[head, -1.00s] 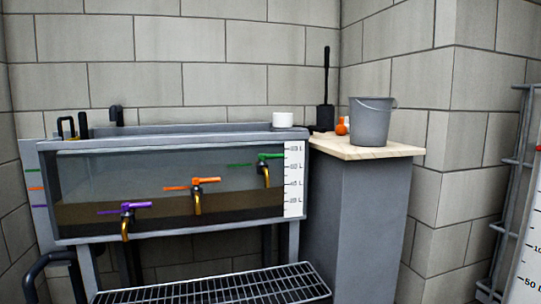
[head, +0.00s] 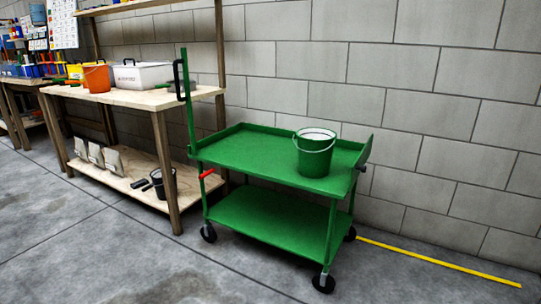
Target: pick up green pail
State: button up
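A green pail (head: 314,157) stands upright on the top shelf of a green cart (head: 238,150), toward its right end. Its rim is pale and a thin handle hangs down across its front. The inside looks whitish, and I cannot tell whether it holds anything. My gripper is not in view.
A wooden workbench (head: 130,95) on the left holds an orange bucket (head: 97,78) and a white bin (head: 141,75). Its lower shelf holds pale bags and a dark bucket. A yellow line (head: 440,263) marks the floor at right. Concrete floor in front is clear.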

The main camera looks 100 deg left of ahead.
aim_at(316, 147)
jog(key=u, duration=3.2)
